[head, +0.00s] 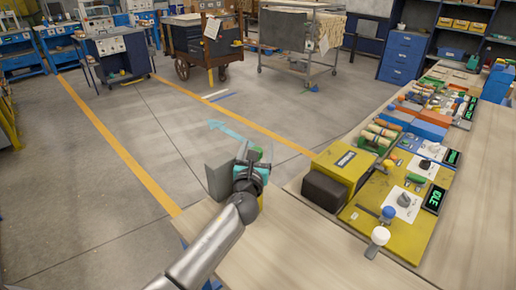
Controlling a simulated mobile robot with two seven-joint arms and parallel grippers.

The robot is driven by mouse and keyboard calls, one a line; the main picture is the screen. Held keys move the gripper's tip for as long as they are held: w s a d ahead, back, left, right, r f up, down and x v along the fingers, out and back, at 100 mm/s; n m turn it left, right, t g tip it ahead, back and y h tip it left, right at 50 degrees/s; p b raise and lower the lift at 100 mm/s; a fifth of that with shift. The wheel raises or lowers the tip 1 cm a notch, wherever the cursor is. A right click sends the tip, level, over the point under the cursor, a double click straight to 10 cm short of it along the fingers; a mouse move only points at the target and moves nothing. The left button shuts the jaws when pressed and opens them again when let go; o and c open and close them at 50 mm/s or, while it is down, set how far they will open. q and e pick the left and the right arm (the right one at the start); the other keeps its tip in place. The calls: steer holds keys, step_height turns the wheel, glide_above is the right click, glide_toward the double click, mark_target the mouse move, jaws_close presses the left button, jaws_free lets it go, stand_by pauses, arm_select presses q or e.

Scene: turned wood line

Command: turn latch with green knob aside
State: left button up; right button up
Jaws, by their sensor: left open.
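A small green part (416,179) lies on the yellow panel (408,232) at the right, well apart from the gripper. I cannot tell whether it is the green knob, and no latch is clearly visible. My right gripper is not in view.
A yellow box (344,164) with a dark front block (324,191) stands right of my gripper. White (380,236) and blue (388,213) knobs rise from the panel. Turned wood pieces (378,134) lie farther back. The bench front is clear.

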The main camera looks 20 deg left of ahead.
arm_select(q)
steer(key=shift+w+a, duration=0.2)
steer(key=shift+w, duration=0.35)
steer(key=shift+c, duration=0.2)
jaws_close()
stand_by(0.9)
